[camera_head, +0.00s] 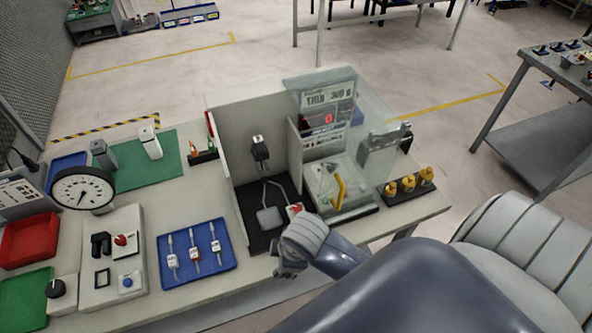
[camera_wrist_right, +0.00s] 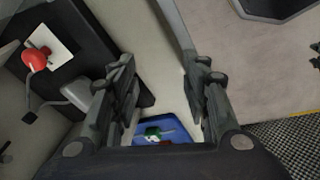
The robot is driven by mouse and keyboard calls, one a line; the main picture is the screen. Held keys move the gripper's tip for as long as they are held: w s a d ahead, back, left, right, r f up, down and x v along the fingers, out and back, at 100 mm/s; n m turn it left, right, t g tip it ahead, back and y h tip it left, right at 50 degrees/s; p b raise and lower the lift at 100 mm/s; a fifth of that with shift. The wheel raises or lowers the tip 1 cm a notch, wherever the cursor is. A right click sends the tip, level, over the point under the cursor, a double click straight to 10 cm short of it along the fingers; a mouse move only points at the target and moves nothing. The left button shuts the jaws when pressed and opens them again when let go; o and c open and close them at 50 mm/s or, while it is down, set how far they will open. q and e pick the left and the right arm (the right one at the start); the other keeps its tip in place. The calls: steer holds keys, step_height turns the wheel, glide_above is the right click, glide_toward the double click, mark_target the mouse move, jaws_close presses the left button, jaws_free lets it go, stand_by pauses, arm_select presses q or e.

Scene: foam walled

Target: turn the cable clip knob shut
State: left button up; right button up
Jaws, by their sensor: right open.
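A red knob (camera_wrist_right: 35,60) sits on a white square plate (camera_wrist_right: 53,43) at the left of the right wrist view, with a dark grey cable beside it. In the head view the red knob (camera_head: 294,208) shows small at the front of the black base, just behind my right wrist. I cannot tell how far it is turned. My right gripper (camera_head: 284,272) hangs at the table's front edge, in front of the knob. In the wrist view its two fingers (camera_wrist_right: 163,100) stand apart with nothing between them. My left gripper is not in view.
A grey block (camera_head: 269,218) with cables lies on the black base (camera_head: 250,205) inside grey walls. A clear panelled station (camera_head: 340,180) stands to the right. A blue tray (camera_head: 180,280) with several tools lies left of my gripper. Yellow knobs (camera_head: 408,184) stand at the table's right end.

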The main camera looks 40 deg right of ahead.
steer(key=w+d+r+n+h, duration=0.25)
steer(key=w+r+n, duration=0.35)
steer(key=n, duration=0.3)
steer(key=n+h+p, duration=0.1)
steer(key=n, duration=0.5)
glide_toward(297, 207)
steer(key=shift+h, duration=0.25)
steer(key=p+x, duration=0.1)
steer(key=x, duration=0.3)
steer(key=p+x, duration=0.1)
steer(key=x, duration=0.3)
steer(key=shift+w+a+f, duration=0.1)
steer(key=shift+f, duration=0.3)
steer(key=shift+c, duration=0.6)
jaws_close()
